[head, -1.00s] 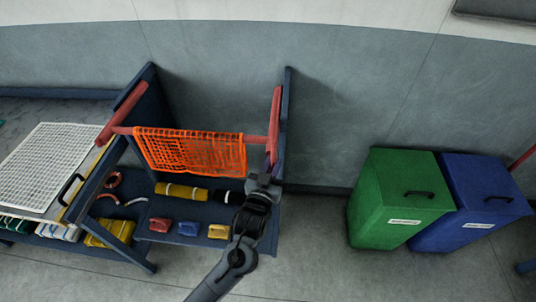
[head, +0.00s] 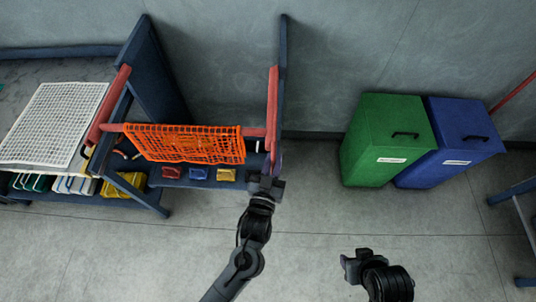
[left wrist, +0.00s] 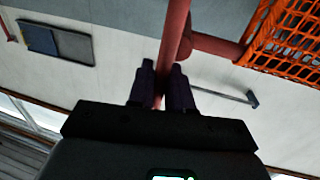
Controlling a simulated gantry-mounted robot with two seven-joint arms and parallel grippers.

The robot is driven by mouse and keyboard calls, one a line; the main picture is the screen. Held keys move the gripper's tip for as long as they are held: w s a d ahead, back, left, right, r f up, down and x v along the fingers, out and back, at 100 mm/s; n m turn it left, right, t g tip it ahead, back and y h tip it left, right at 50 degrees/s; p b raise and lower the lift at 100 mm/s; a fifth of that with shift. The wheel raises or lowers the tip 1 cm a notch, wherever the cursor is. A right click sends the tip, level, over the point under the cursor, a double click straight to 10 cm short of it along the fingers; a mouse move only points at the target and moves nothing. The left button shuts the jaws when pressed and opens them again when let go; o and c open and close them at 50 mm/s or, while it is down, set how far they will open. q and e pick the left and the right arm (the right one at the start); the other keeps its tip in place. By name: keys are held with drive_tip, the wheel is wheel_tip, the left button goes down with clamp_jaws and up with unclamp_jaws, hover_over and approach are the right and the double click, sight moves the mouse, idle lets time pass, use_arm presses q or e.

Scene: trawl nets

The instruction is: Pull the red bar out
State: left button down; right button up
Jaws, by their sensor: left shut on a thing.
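A red bar (head: 272,98) runs along the dark blue right side panel of the rack. My left gripper (head: 273,163) is at its near end; in the left wrist view, the left gripper (left wrist: 164,78) is shut on a red bar (left wrist: 175,30), which passes between its fingers. A red crossbar (head: 254,132) carries an orange net (head: 185,144) and meets this bar; the junction also shows in the wrist view. Another red bar (head: 107,108) lies along the left side panel. My right gripper (head: 355,265) is low over the floor, away from the rack; its fingers are unclear.
Below the net, a shelf holds red, blue and yellow (head: 226,175) small items. A white grid panel (head: 55,120) lies on the bench at left. A green bin (head: 385,140) and a blue bin (head: 455,140) stand at right. The floor in front is clear.

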use_arm(q)
drive_tip(key=c, duration=1.2)
unclamp_jaws()
drive_tip(key=s, duration=0.3)
drive_tip(key=s+a, duration=0.1)
drive_tip(key=s, duration=0.6)
drive_tip(key=shift+s+a, duration=0.3)
drive_tip(key=shift+s, duration=0.05)
